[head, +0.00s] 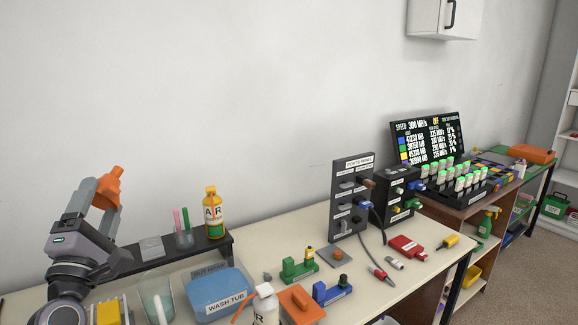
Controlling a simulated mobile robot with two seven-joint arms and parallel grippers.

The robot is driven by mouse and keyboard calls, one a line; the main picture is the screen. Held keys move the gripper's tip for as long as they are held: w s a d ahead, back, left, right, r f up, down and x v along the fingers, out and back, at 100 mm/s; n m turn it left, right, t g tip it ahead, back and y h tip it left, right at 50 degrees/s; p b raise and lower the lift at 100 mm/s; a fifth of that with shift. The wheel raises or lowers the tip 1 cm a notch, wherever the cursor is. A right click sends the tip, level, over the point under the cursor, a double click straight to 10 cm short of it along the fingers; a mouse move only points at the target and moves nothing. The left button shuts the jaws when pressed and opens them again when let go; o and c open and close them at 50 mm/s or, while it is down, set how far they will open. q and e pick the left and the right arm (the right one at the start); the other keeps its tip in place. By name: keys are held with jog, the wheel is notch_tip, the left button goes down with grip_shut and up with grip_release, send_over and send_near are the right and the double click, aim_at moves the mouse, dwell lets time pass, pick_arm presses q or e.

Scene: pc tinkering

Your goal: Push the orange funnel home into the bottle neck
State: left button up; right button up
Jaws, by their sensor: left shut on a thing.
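My left gripper (101,192) is raised at the left of the head view, above the bench. It is shut on the orange funnel (110,184), which it holds in the air, apart from any bottle. The fingers hide part of the funnel. A white bottle (266,308) stands at the front edge of the picture, its lower part cut off. A yellow bottle with a printed label (214,216) stands on the dark shelf to the right of the gripper. I cannot tell which bottle takes the funnel. My right gripper is not in view.
A blue wash tub (217,292), a clear beaker (156,296) and a cup with pink and green sticks (184,239) are near the left arm. The dark shelf (135,262) runs behind them. A black port panel (349,200) stands farther right. The air above the bench is clear.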

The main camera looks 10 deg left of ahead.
pick_arm(q)
jog(key=s+d+f+m+h, duration=0.1)
jog(key=s+d+f+h, duration=0.2)
jog(key=d+f, duration=0.4)
jog(key=s+d+f+m+h, duration=0.1)
jog(key=s+d+f+h, duration=0.2)
jog(key=d, duration=0.8)
notch_tip(320, 180, down, 4)
jog(key=shift+s+f+m+t, duration=0.1)
jog(key=shift+s+m+t, duration=0.3)
jog(key=shift+s, duration=0.65)
